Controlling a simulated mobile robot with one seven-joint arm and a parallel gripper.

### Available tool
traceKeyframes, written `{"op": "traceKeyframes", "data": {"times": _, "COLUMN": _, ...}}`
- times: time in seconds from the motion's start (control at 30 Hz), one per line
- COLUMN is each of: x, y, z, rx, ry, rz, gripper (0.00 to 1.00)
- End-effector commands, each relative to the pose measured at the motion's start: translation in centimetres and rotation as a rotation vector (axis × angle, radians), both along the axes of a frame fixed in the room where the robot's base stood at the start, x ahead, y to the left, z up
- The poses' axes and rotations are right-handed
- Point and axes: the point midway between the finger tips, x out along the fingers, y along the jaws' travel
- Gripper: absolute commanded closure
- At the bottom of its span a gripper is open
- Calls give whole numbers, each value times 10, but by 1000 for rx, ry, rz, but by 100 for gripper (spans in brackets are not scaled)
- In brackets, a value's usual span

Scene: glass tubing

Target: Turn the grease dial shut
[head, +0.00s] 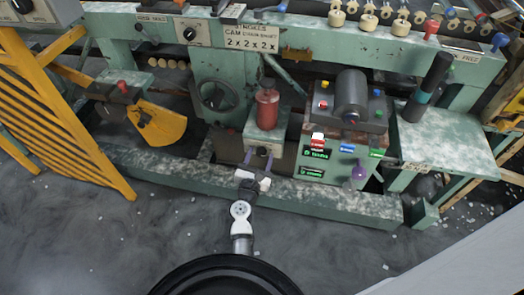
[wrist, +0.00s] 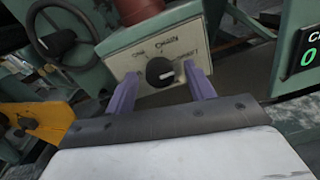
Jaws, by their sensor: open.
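A black round dial (wrist: 160,72) sits on the pale front plate of a green box (wrist: 180,40), with lettering around it that seems to read "CAM", "CHAIN" and "SHAFT". Its white mark points right, toward the "SHAFT" side. In the head view this box (head: 266,138) carries a red cylinder (head: 267,108). My gripper (wrist: 160,90) is open, its two purple fingers apart, one on each side of the dial and empty. I cannot tell whether they touch the plate. In the head view my gripper (head: 258,160) is in front of the box, and the dial is hard to make out.
A black handwheel (head: 217,95) is left of the box. To the right, a unit with lit displays (head: 316,154) stands close by. A green beam (head: 330,198) runs low in front. A yellow guard (head: 60,125) is at the left. The floor in front is open.

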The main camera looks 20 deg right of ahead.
Motion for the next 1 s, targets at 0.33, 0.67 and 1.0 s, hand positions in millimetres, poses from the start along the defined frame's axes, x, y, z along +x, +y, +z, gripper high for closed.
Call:
{"op": "traceKeyframes", "data": {"times": 0.33, "x": 0, "y": 0, "z": 0, "rx": 0, "ry": 0, "rz": 0, "gripper": 46}}
{"op": "traceKeyframes", "data": {"times": 0.67, "x": 0, "y": 0, "z": 0, "rx": 0, "ry": 0, "rz": 0, "gripper": 88}}
{"op": "traceKeyframes", "data": {"times": 1.0, "x": 0, "y": 1, "z": 1, "rx": -39, "ry": 27, "rz": 1, "gripper": 91}}
